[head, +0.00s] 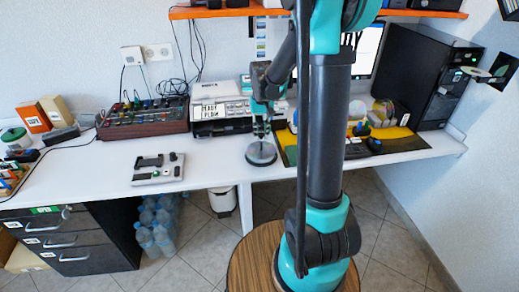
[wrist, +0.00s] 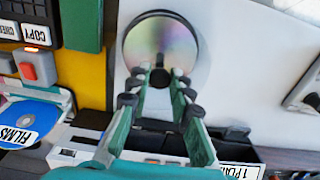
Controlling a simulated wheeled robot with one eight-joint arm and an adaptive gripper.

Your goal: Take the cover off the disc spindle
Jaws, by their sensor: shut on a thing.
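The disc spindle (head: 261,157) stands on the white table, a round dark base with discs, left of my upright arm in the head view. In the wrist view its shiny disc (wrist: 140,42) shows beyond my fingers. My gripper (head: 261,132) points down over the spindle's middle. In the wrist view my gripper (wrist: 164,76) is shut on a small dark knob (wrist: 161,79) at the disc's near side, which looks like the top of the cover. The cover's walls are clear or hidden, and I cannot tell whether it is raised off the base.
A printer (head: 222,108) stands behind the spindle. A grey control panel (head: 157,169) lies to the left on the table. The yellow-and-black mat (head: 398,132) with small items lies to the right. A blue disc labelled FILMS (wrist: 20,122) shows in the wrist view.

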